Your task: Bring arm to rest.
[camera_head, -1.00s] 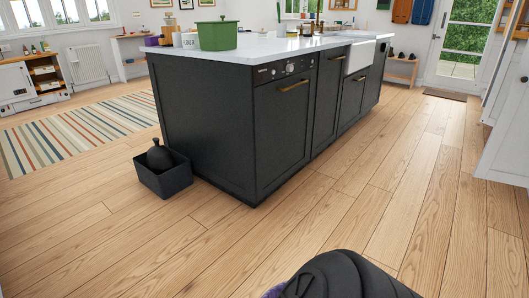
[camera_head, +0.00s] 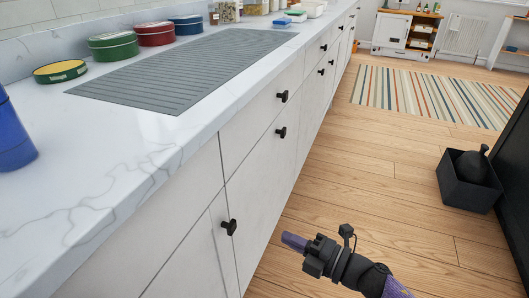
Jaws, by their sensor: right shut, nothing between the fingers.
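My right gripper (camera_head: 296,243) shows low in the head view, its arm coming in from the bottom right. Its purple fingers are shut with nothing between them. They point left toward the white cabinet fronts (camera_head: 262,140) and a black knob (camera_head: 229,227), apart from both in the picture. My left gripper is not in view.
A marble counter (camera_head: 130,130) runs along the left with a grey ribbed mat (camera_head: 190,70), several round tins (camera_head: 114,46) and a blue object (camera_head: 12,140). A black bin (camera_head: 462,188) stands on the floor at right. Wooden floor (camera_head: 370,170) and a striped rug (camera_head: 430,98) lie open.

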